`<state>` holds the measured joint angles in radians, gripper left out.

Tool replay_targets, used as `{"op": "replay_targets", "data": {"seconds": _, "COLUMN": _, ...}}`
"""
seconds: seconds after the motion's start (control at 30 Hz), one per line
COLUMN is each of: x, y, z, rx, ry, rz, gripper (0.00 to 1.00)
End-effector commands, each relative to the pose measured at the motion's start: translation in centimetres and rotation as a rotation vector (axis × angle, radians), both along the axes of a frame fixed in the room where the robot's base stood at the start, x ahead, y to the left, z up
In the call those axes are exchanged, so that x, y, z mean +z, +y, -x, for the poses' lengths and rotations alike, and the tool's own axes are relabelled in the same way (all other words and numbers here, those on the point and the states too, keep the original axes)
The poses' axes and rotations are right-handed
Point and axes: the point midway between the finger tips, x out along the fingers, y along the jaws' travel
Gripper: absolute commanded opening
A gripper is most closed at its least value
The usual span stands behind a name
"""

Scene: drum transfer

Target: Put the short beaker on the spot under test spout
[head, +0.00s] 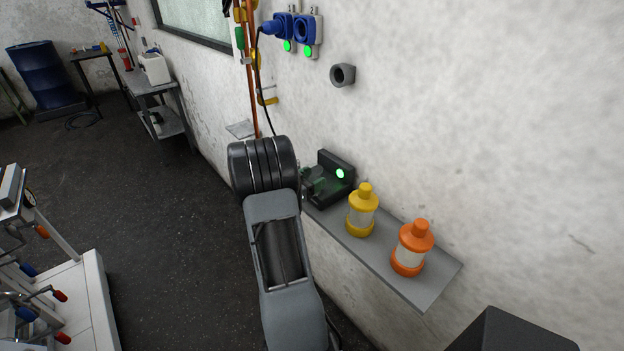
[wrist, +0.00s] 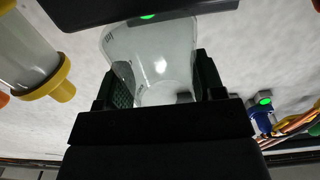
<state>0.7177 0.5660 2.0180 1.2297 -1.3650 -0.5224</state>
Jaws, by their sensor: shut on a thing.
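The short beaker (wrist: 160,50), clear with small markings, is held between the two fingers of my gripper (wrist: 165,82) in the wrist view. My gripper is shut on it. In the head view my gripper (head: 316,183) is mostly hidden behind my own arm, at the dark station with a green light (head: 338,170) at the shelf's far end. I cannot make out the beaker clearly there. A dark edge of the station (wrist: 100,10) crosses the top of the wrist view, close to the beaker. The spot and the spout cannot be told apart here.
A yellow-capped bottle (head: 362,212) and an orange-capped bottle (head: 412,248) stand on the grey wall shelf (head: 432,286), nearer than the station. A grey pipe end (head: 342,74) juts from the wall above. Blue sockets (head: 302,30) are higher up. Open floor lies to the left.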

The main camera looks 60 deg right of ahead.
Motion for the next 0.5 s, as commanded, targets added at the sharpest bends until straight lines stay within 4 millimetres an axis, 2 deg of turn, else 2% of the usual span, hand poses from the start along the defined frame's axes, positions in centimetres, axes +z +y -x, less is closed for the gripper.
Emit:
{"op": "replay_targets", "data": {"seconds": 0.17, "x": -0.70, "y": 0.00, "z": 0.00, "rx": 0.000, "ry": 0.000, "rz": 0.000, "gripper": 0.40}}
{"op": "replay_targets", "data": {"seconds": 0.2, "x": -0.56, "y": 0.00, "z": 0.00, "rx": 0.000, "ry": 0.000, "rz": 0.000, "gripper": 0.65}}
{"op": "replay_targets", "data": {"seconds": 0.43, "x": -0.52, "y": 0.00, "z": 0.01, "rx": 0.000, "ry": 0.000, "rz": 0.000, "gripper": 0.87}}
{"op": "replay_targets", "data": {"seconds": 0.5, "x": -0.51, "y": 0.00, "z": 0.00, "rx": 0.000, "ry": 0.000, "rz": 0.000, "gripper": 0.88}}
